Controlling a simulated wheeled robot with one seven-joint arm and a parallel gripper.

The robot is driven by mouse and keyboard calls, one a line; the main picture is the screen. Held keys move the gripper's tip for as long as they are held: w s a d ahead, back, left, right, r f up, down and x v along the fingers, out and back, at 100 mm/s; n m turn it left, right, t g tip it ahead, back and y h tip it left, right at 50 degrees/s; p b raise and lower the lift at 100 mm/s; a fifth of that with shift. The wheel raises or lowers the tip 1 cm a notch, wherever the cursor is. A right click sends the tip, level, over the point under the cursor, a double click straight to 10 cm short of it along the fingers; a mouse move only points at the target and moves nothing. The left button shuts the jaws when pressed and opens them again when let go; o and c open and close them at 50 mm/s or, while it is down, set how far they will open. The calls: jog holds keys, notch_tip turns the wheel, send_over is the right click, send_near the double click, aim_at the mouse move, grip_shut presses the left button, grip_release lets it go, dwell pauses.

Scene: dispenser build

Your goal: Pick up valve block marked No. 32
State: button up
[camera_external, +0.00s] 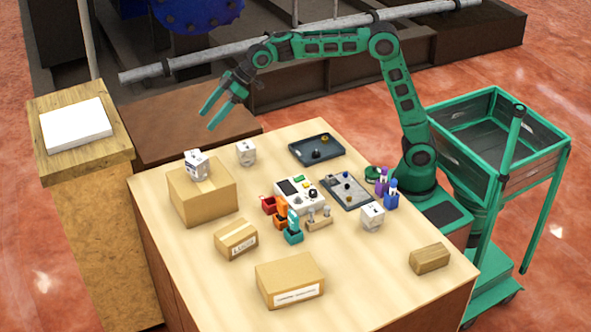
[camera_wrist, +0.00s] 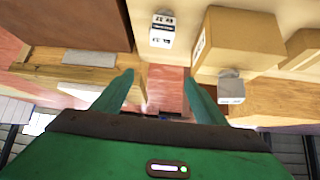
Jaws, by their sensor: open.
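Three white blocks with dark markings stand in the external view. One block (camera_external: 196,165) is on top of a large cardboard box (camera_external: 203,202); another block (camera_external: 246,153) is on the table's far side; a third block (camera_external: 372,217) is at the right. Their numbers are too small to read, so I cannot tell which is No. 32. The wrist view shows one block on the table (camera_wrist: 162,30) and one by the large box (camera_wrist: 231,88). My gripper (camera_external: 209,118) is open and empty, raised beyond the table's far left edge, apart from the blocks. Its fingers (camera_wrist: 158,76) point away from the wrist camera.
The table (camera_external: 165,255) also holds two smaller cardboard boxes (camera_external: 236,239) (camera_external: 290,280), a wooden block (camera_external: 430,257), a control box (camera_external: 299,195), a dark tray (camera_external: 335,158) and small coloured bins (camera_external: 281,216). A wooden stand (camera_external: 95,165) with a white slab is left. The table's front left is clear.

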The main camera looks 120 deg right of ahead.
jog(key=w+f, duration=0.1)
jog(key=f, duration=0.3)
jog(key=w+f, duration=0.1)
jog(key=f, duration=0.4)
jog(key=w+f, duration=0.1)
jog(key=f, duration=0.3)
jog(key=shift+w+d+f, duration=0.15)
jog(key=shift+w+f, duration=0.05)
jog(key=shift+f, duration=0.05)
jog(key=shift+x, duration=2.9)
jog(key=shift+d, duration=0.15)
jog(key=shift+r, duration=0.15)
jog(key=c, duration=1.6)
